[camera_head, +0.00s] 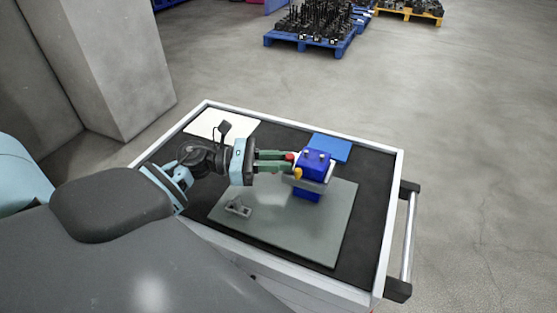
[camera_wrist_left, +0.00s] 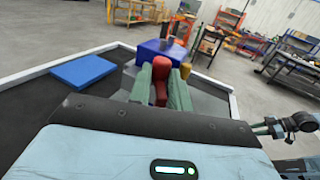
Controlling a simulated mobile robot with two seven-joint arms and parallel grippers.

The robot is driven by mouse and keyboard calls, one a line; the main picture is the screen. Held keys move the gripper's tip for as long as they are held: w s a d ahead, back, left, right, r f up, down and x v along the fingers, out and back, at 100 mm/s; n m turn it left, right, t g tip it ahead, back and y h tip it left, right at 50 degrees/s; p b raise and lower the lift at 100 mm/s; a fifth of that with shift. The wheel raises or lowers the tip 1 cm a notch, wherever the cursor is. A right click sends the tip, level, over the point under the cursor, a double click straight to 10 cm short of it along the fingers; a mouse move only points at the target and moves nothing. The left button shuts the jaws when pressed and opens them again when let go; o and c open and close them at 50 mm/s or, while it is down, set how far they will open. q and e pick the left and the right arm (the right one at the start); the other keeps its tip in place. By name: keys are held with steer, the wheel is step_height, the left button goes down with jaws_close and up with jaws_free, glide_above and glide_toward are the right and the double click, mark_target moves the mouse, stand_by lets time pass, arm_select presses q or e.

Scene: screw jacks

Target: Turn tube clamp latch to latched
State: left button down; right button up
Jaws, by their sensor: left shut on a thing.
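The tube clamp (camera_head: 314,160) is a blue block with a grey band, standing upright on a grey-green mat (camera_head: 270,235). It also shows in the left wrist view (camera_wrist_left: 150,52). A red latch handle (camera_head: 289,156) sticks out of its left side, with a yellow knob (camera_head: 298,174) just beside it. My left gripper (camera_head: 288,161) reaches in from the left, its green fingers shut on the red handle. In the left wrist view the red handle (camera_wrist_left: 161,70) lies between the fingers, and the yellow knob (camera_wrist_left: 185,70) is outside them. The fingers partly hide the handle's pivot.
The mat lies on a black-topped cart (camera_head: 372,190) with a raised white rim. A small grey bracket (camera_head: 238,207) sits on the mat at the front left. A white sheet (camera_head: 205,123) and a blue plate (camera_head: 331,148) lie toward the back.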

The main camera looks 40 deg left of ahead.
arm_select(q)
steer(key=c, duration=1.3)
jaws_free()
steer(key=b+v, duration=0.2)
steer(key=v, duration=0.5)
steer(key=shift+f, duration=0.15)
steer(key=shift+s+a, duration=0.3)
